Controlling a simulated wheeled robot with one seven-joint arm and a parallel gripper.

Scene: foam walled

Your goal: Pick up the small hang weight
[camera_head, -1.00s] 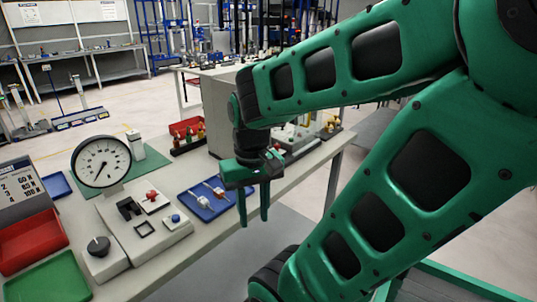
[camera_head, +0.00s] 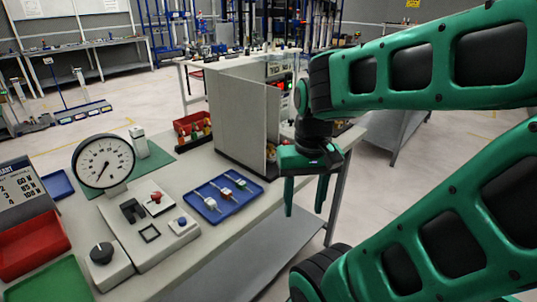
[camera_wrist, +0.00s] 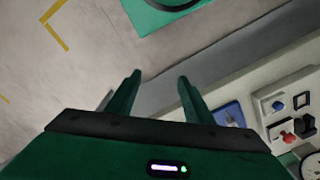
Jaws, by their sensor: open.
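My gripper (camera_head: 305,208) is open and empty. It points down to the right of the tray, near the bench's front edge, touching nothing. In the wrist view my gripper's fingers (camera_wrist: 159,80) are spread, with nothing between them. The blue tray (camera_wrist: 231,113) shows there partly, right of the fingers.
A dial gauge (camera_head: 103,161) stands on the bench left of the tray, behind a grey fixture (camera_head: 150,226). A tall grey panel (camera_head: 246,122) stands behind the tray. Red (camera_head: 31,243) and green (camera_head: 50,283) trays lie at the left. Floor shows beyond the front edge.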

